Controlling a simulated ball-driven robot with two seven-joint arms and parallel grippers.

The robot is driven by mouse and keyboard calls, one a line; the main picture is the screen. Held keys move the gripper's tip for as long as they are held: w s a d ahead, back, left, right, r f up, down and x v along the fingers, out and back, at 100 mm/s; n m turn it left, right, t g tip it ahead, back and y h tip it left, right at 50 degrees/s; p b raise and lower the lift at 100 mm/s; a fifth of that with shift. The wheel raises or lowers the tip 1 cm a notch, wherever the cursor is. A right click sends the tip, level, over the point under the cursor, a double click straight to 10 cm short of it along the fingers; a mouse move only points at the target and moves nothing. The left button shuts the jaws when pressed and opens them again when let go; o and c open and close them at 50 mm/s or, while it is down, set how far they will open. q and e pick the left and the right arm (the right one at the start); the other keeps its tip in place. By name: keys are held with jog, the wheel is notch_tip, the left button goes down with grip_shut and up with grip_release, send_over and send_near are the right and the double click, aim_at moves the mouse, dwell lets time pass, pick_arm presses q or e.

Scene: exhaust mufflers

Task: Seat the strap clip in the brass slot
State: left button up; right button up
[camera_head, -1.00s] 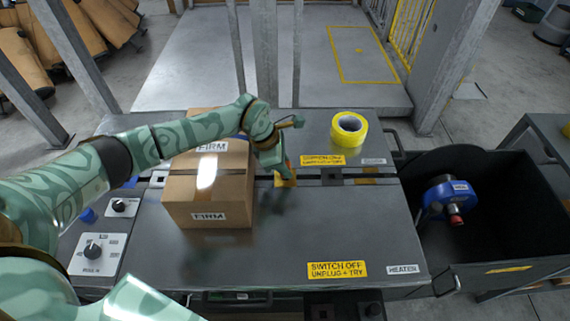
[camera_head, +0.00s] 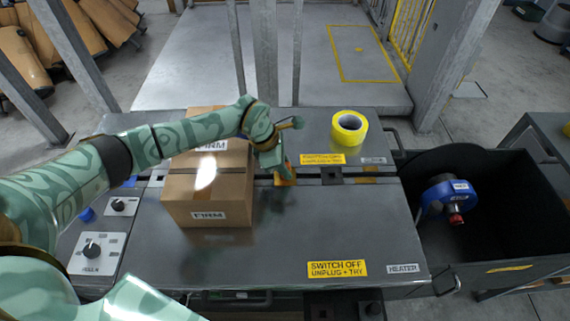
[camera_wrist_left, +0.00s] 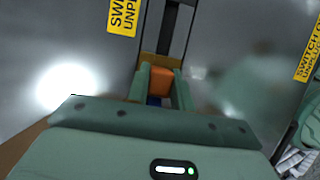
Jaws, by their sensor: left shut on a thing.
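My left gripper (camera_head: 284,178) is low over the dark channel across the grey bench, just right of the cardboard box. In the left wrist view my left gripper (camera_wrist_left: 163,88) is shut on an orange piece, which I take for the strap clip (camera_wrist_left: 161,80). A bit of blue shows below it between the fingers. A brass piece (camera_wrist_left: 160,60), likely the slot, lies just beyond the fingertips, on the line of the dark channel. I cannot tell whether the clip touches it or is inside it. My right gripper is not in view.
The cardboard box (camera_head: 207,186) stands close beside my left gripper. A yellow tape roll (camera_head: 348,129) lies at the back right of the bench (camera_head: 320,230). Knobs are at the left. A black bin (camera_head: 495,215) holding a blue device (camera_head: 446,198) stands at right. The front middle is clear.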

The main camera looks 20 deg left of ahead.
pick_arm(q)
jog(key=o, duration=1)
jog(key=shift+r, duration=0.3)
notch_tip(320, 180, up, 3)
jog(key=shift+f+p, duration=0.1)
jog(key=shift+p, duration=0.55)
jog(key=s+d+r+p, duration=0.5)
jog(key=s+r, duration=0.4)
jog(key=s, duration=0.4)
jog(key=shift+r+p, duration=0.25)
jog(key=shift+p, duration=0.5)
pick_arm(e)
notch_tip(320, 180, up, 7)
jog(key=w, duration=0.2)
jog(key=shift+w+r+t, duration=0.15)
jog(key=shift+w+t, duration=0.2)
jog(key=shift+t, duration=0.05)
